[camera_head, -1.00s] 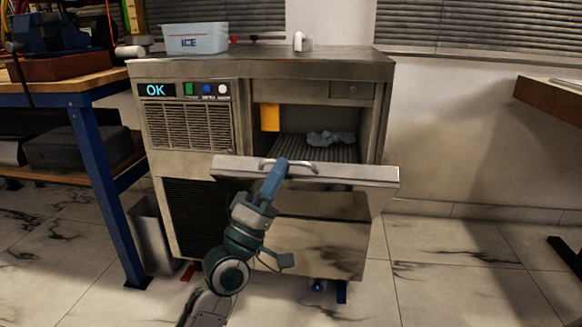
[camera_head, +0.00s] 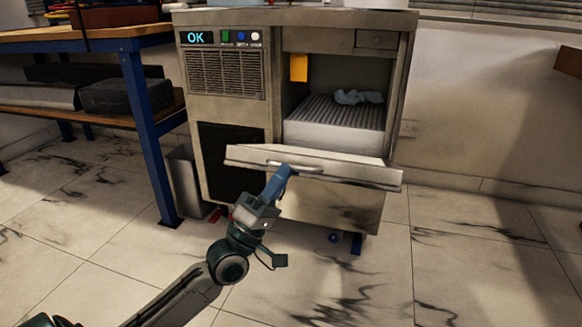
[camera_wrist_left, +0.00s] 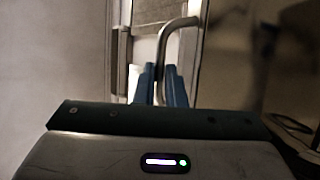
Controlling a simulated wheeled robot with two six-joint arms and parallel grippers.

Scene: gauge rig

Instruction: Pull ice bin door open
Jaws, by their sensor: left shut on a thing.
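The ice bin door (camera_head: 345,171) is a pale metal panel on the front of the ice machine (camera_head: 232,140). It is tilted outward, and the bin opening above it shows a ribbed interior. Its bar handle (camera_head: 300,167) runs along the upper part of the door. My left gripper (camera_head: 284,170) has its blue fingers at the left part of the handle and is shut on it. In the left wrist view the blue fingers (camera_wrist_left: 163,86) are on the curved handle (camera_wrist_left: 181,24). The exact finger contact is partly hidden. My right gripper is not in view.
A blue-grey cloth-like item (camera_head: 358,97) lies inside the bin, and a yellow piece (camera_head: 298,68) hangs at the opening. A workbench with a blue leg (camera_head: 150,140) and a grey waste bin (camera_head: 184,180) stand at left. Tiled floor at right is clear.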

